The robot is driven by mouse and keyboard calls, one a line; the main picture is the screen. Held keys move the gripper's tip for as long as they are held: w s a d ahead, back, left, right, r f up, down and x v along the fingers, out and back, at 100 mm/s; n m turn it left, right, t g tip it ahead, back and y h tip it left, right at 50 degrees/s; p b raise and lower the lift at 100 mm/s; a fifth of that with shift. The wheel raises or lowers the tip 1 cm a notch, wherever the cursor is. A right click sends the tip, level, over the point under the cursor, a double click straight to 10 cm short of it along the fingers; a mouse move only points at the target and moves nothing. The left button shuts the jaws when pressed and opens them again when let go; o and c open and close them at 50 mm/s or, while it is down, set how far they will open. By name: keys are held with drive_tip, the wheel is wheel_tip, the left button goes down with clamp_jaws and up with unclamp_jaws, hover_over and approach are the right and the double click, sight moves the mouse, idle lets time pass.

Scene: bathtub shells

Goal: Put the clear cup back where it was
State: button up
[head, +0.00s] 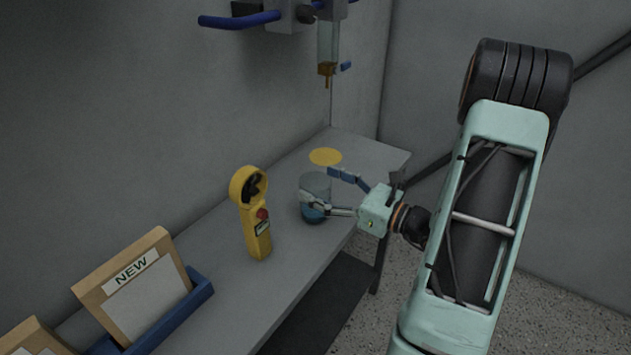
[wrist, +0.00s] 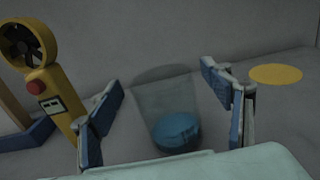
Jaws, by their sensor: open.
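The clear cup (head: 315,191) stands upright on the grey shelf and has blue content at its bottom. It also shows in the wrist view (wrist: 170,108), ahead of my gripper and between the fingers. My gripper (head: 326,190) is open, with one finger on each side of the cup; I cannot tell whether either finger touches it. In the wrist view the fingers (wrist: 166,115) are spread wide. A flat yellow disc (head: 325,156) lies on the shelf behind the cup, and it shows at the right in the wrist view (wrist: 276,74).
A yellow handheld meter (head: 252,215) stands left of the cup. A framed NEW sign (head: 140,285) sits in a blue holder (head: 190,302) at the near left. A dispenser (head: 327,55) hangs on the wall above the disc. The shelf (head: 372,158) right of the disc is clear.

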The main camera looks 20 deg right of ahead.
drive_tip(key=v, duration=1)
